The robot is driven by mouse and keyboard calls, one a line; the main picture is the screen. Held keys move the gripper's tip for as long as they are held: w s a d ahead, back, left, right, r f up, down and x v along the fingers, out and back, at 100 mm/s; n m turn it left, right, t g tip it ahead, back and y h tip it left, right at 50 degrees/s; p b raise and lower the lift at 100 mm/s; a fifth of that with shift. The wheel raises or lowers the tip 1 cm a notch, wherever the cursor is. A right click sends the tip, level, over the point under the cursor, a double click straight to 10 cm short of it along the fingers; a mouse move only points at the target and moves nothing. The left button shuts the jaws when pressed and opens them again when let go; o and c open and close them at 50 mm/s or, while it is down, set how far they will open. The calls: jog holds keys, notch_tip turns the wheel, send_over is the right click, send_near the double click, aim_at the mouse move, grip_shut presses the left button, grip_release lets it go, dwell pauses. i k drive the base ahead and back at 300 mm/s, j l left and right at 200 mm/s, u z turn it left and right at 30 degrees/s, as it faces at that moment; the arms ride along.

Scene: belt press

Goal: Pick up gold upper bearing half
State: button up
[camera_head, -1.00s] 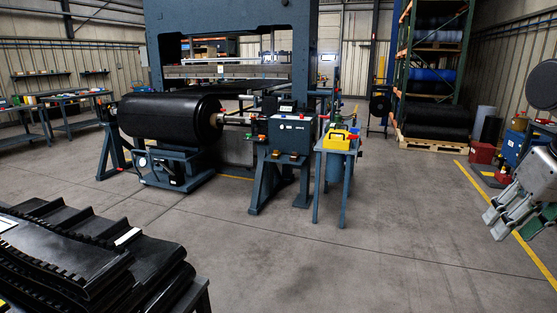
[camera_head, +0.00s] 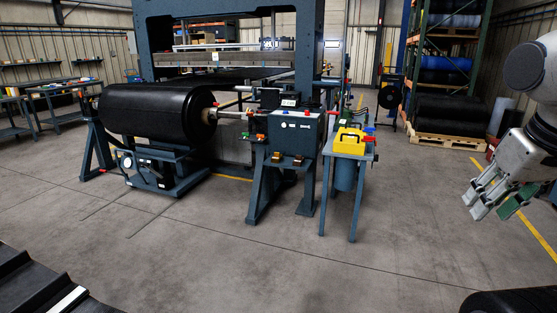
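The gold upper bearing half cannot be made out for certain. My gripper (camera_head: 490,206) hangs at the right edge, fingers pointing down and left. Its fingers stand apart with nothing seen between them. It is far from the press, over open floor.
A yellow box (camera_head: 349,142) stands on a small blue table (camera_head: 350,155). Black belting (camera_head: 40,290) is at the lower left, a dark rounded object (camera_head: 510,302) at the lower right. The middle floor is clear.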

aim_at(276, 159)
jog(key=i+l, duration=0.1)
jog(key=i, duration=2.2)
jog(key=i+u, duration=0.3)
jog(key=i, duration=0.3)
jog(key=i+u, duration=0.3)
jog(key=i, duration=0.3)
jog(key=i+l+u, duration=0.3)
jog(key=i, duration=0.3)
